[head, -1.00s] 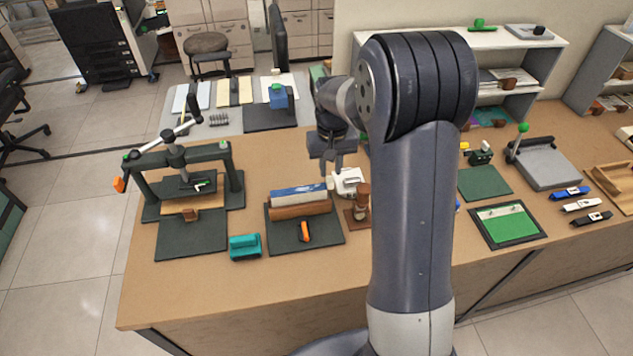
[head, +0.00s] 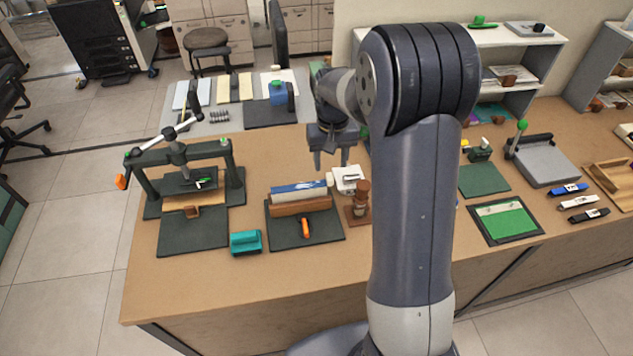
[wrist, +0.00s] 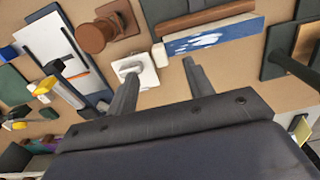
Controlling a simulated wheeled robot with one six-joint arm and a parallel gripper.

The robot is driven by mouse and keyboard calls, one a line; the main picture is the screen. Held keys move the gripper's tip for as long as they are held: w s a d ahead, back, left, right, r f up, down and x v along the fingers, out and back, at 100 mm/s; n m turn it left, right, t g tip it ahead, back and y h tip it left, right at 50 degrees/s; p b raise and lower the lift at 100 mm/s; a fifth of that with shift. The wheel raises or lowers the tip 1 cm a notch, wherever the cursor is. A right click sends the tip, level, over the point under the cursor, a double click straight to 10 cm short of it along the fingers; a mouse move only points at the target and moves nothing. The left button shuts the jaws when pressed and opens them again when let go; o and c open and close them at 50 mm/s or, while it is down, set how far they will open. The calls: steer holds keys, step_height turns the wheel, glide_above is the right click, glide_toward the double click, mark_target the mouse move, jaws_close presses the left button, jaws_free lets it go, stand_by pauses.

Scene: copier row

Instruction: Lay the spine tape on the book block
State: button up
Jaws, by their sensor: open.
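A book block with a blue-and-white painted face (head: 300,188) lies along a brown wooden bar (head: 300,207) on a dark mat; its blue face also shows in the wrist view (wrist: 212,37). A small white piece with a raised loop (head: 348,179), which may be the spine tape or its holder, lies just right of the block; it shows in the wrist view too (wrist: 138,72). My gripper (head: 331,163) is open and empty, fingers pointing down, above and behind these two. In the wrist view one finger overlaps the white piece; I cannot tell whether they touch.
A brown pot (head: 361,193) stands right of the mat, close to the white piece. An orange-handled tool (head: 305,227) lies on the mat. A teal block (head: 246,242) and a dark press with a lever (head: 185,170) are at left. The front table edge is clear.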

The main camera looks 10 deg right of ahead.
step_height(320, 180, up, 11)
steer(key=b, duration=0.1)
stand_by(0.4)
steer(key=shift+f, duration=0.15)
step_height(320, 180, down, 12)
steer(key=shift+f, duration=0.1)
steer(key=shift+f+b, duration=0.55)
steer(key=shift+f, duration=0.1)
steer(key=shift+r, duration=0.15)
